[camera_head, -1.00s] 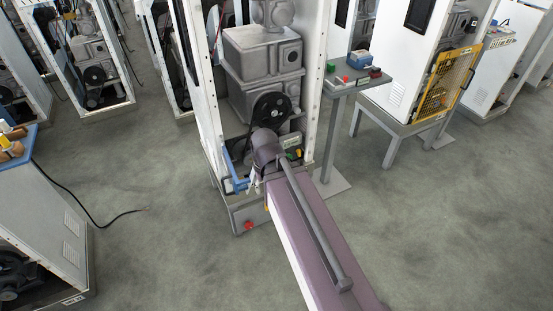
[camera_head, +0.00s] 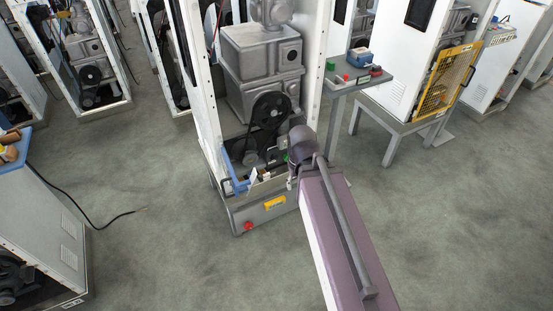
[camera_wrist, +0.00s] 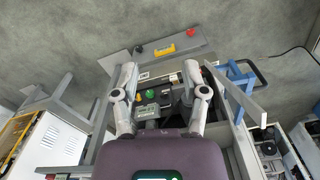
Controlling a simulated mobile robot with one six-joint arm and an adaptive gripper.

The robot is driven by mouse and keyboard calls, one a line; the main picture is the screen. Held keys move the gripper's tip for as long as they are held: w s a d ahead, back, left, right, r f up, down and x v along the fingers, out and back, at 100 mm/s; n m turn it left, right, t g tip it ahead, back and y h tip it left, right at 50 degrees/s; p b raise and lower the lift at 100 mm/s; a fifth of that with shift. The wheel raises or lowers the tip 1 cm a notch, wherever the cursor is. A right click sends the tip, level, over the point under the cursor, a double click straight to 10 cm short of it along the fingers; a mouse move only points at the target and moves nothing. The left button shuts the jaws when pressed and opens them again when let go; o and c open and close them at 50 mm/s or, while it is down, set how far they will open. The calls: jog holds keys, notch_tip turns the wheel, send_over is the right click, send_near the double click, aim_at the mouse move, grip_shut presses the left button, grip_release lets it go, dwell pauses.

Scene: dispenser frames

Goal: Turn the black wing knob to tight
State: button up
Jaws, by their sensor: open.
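The open dispenser frame (camera_head: 268,215) stands ahead of me, with grey metal housings and a black pulley wheel inside. My gripper (camera_wrist: 160,72) is open and empty in the wrist view, its two light grey fingers spread over the frame's lower front. Between and behind the fingers are a yellow knob (camera_wrist: 151,94), a green part (camera_wrist: 150,111) and dark fittings. I cannot clearly make out the black wing knob. A small dark shape (camera_wrist: 138,48) beside the yellow label may be it, but is too small to tell. In the head view my arm hides the gripper and the frame's lower right.
The frame's front base carries a red button (camera_head: 248,226) and a yellow label (camera_head: 274,202). A blue bracket (camera_wrist: 238,76) rises close beside one finger. A grey side table (camera_head: 352,80) with small items stands right of the frame. Open floor lies at the right.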

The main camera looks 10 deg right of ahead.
jog(key=o, duration=0.6)
jog(key=shift+d+f, duration=0.1)
jog(key=shift+d, duration=0.05)
jog(key=w+a+f+n+t+y+b, duration=0.35)
jog(key=w+f+b, duration=0.55)
jog(key=f+b, duration=0.4)
jog(key=t+y+b, duration=0.2)
jog(key=t+b, duration=1.2)
jog(key=b, duration=2.8)
send_near(275, 159)
jog(key=v, duration=0.2)
jog(key=shift+s+d+r, duration=0.1)
jog(key=shift+s+d, duration=0.15)
jog(key=shift+s, duration=0.1)
jog(key=shift+w, duration=0.1)
jog(key=x, duration=1.3)
jog(key=shift+w+a+f, duration=0.15)
jog(key=shift+w+f, duration=0.05)
jog(key=shift+w, duration=0.1)
